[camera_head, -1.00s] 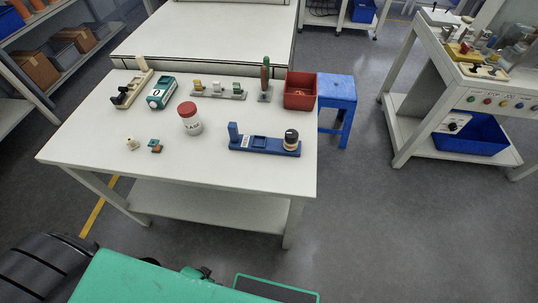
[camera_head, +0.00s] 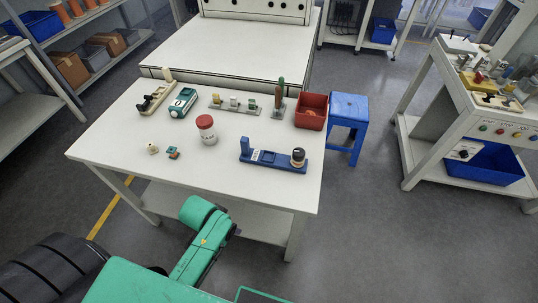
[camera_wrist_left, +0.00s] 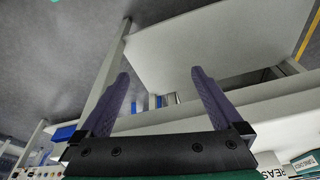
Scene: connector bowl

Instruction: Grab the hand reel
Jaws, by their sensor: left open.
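A blue holder (camera_head: 262,158) lies near the front right of the white table. A small round black-and-tan spool (camera_head: 298,156), which looks like the hand reel, stands upright on its right end. In the left wrist view my left gripper (camera_wrist_left: 160,75) has its two purple fingers spread wide with nothing between them. It appears low in front of the table, apart from the reel. The reel cannot be made out in that view. My left gripper is hidden in the head view, where only green arm links show. My right gripper is in neither view.
A red-lidded white jar (camera_head: 206,130) stands left of the holder, with small connector pieces (camera_head: 172,153) farther left. A red bin (camera_head: 311,112), green-handled tool (camera_head: 279,98), teal-and-white box (camera_head: 183,102) and grey rack (camera_head: 233,104) stand behind. A blue stool (camera_head: 348,112) adjoins the table's right.

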